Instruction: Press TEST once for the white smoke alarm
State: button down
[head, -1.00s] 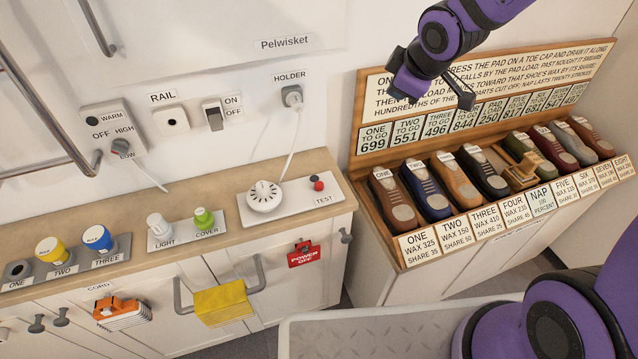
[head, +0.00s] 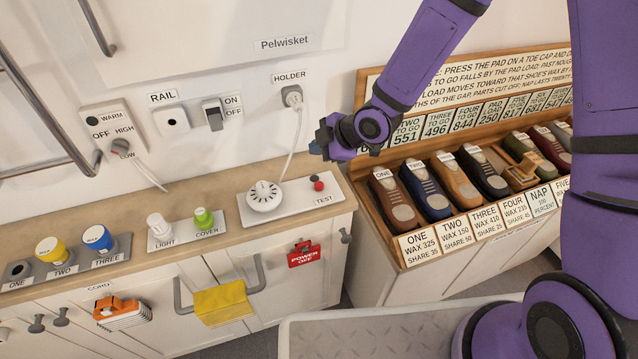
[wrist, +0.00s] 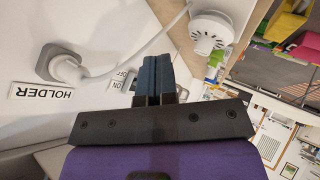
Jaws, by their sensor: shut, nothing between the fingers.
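The white smoke alarm (head: 264,196) sits on a white plate on the wooden counter, with a white cord running up to the HOLDER socket (head: 292,95).
The sloped shoe rack (head: 362,185) stands right of the counter, below my forearm. A wall switch (head: 214,115) is behind. The counter around the alarm is clear.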

aim_at(319, 185)
jog(key=shift+f, duration=4.4)
jog(key=shift+f, duration=0.15)
jog(key=shift+f, duration=0.25)
jog(key=shift+f, duration=0.5)
jog(key=shift+r, duration=0.95)
jog(key=shift+r, duration=0.1)
jog(key=shift+r, duration=2.4)
